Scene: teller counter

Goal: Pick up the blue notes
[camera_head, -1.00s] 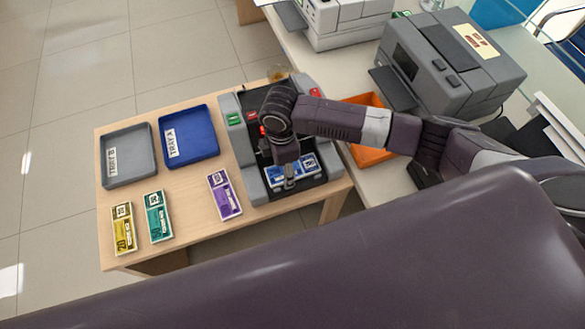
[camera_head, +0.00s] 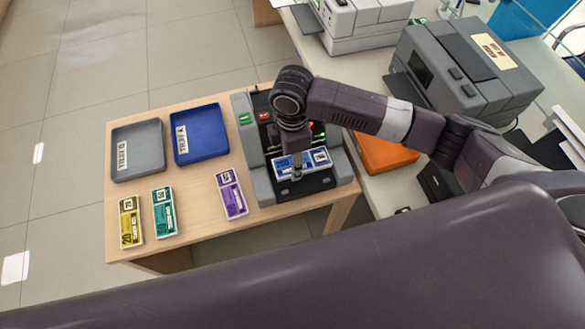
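The blue notes (camera_head: 318,161) are a banded bundle at the front of the grey note machine (camera_head: 264,186), over its dark tray. My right arm reaches in from the right, and its gripper (camera_head: 297,173) points down across the middle of the bundle, with its fingers around it. It looks shut on the bundle, which seems to be a little above the machine's dark tray; the gap is hard to judge. The gripper hides part of the notes. My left gripper is not in view.
Purple (camera_head: 232,194), green (camera_head: 164,212) and yellow (camera_head: 130,222) notes lie on the wooden table (camera_head: 190,196). Behind them are the empty grey tray B (camera_head: 137,160) and blue tray A (camera_head: 206,146). An orange tray (camera_head: 384,157) and a grey printer-like machine (camera_head: 465,65) stand at right.

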